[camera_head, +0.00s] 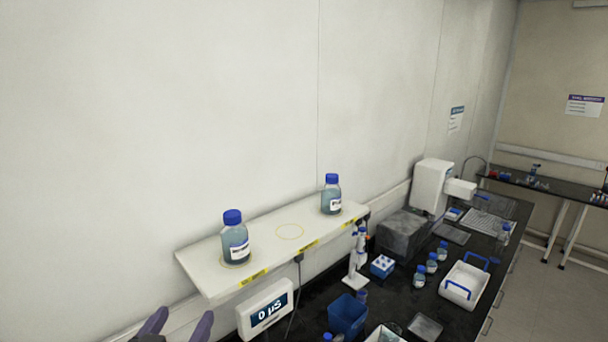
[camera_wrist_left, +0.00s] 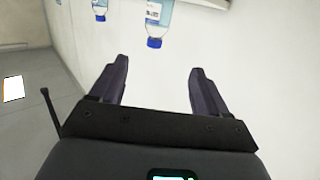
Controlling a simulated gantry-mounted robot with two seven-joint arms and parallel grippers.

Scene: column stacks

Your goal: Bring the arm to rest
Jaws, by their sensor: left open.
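My left gripper (camera_head: 176,324) shows at the bottom left of the head view, below the left end of the white shelf (camera_head: 205,270). In the left wrist view my left gripper (camera_wrist_left: 157,88) has its two dark fingers wide apart, with only the pale wall between them. It is open and empty. A blue-capped bottle (camera_head: 235,240) stands upright on the shelf's left part, apart from the gripper. A second blue-capped bottle (camera_head: 331,195) stands on the shelf's right part. Two bottles show upside down at the top of the left wrist view. My right gripper is not in view.
An empty yellow ring (camera_head: 289,232) lies between the shelf bottles. A display box (camera_head: 265,308) hangs below the shelf. The dark bench (camera_head: 400,299) holds a blue bin (camera_head: 347,314), a white carrier (camera_head: 464,286), several small bottles and a white instrument (camera_head: 430,187). The wall above the shelf is clear.

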